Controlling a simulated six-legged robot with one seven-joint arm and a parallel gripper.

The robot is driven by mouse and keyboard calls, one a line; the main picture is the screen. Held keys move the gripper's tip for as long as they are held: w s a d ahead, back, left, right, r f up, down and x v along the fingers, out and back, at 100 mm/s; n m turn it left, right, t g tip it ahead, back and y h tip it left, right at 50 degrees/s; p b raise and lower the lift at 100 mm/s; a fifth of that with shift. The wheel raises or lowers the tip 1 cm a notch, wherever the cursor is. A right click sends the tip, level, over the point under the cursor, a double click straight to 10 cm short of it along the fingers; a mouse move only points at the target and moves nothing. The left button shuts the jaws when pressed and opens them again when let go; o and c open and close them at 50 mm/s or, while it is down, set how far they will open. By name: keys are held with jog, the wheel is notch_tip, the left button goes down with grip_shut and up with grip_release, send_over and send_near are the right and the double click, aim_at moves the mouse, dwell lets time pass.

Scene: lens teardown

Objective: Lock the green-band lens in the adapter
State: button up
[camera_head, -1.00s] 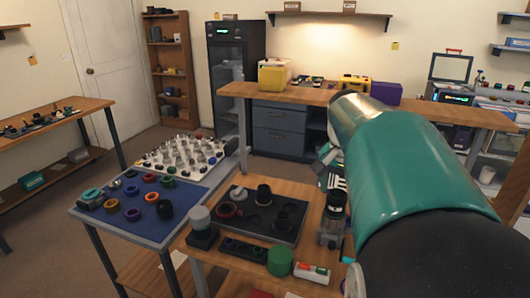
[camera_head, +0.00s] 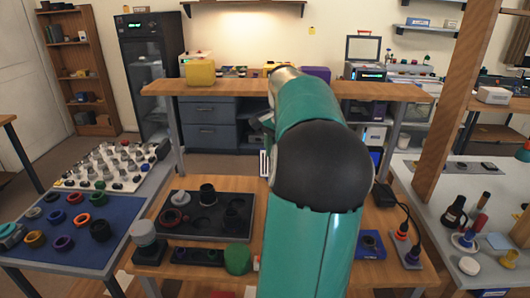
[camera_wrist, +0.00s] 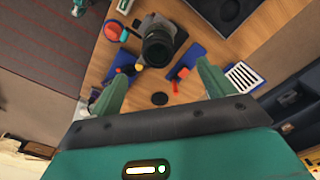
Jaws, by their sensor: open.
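My gripper (camera_wrist: 160,82) is open and empty in the wrist view, its two green fingers apart above a wooden bench. A dark grey device with a black, lens-like barrel (camera_wrist: 157,46) stands on the bench beyond the fingertips, with no visible contact. I cannot tell whether it is the adapter or holds the lens. No green band can be made out on any lens. My arm hides the bench's middle and most of my gripper there.
A blue mat (camera_head: 68,247) with several coloured rings lies at left. A green cylinder (camera_head: 238,259) stands at the tray's front. In the wrist view, blue pads (camera_wrist: 188,60) and small red parts (camera_wrist: 179,75) lie around the device. A wooden post (camera_head: 452,110) rises at right.

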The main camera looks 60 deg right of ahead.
jog(key=shift+s+d, duration=0.35)
jog(key=shift+f, duration=0.25)
notch_tip(320, 180, down, 13)
jog(key=shift+f, duration=0.15)
jog(key=shift+s, duration=0.1)
jog(key=c, duration=1.3)
jog(key=shift+m, duration=1.4)
jog(key=shift+m, duration=1.1)
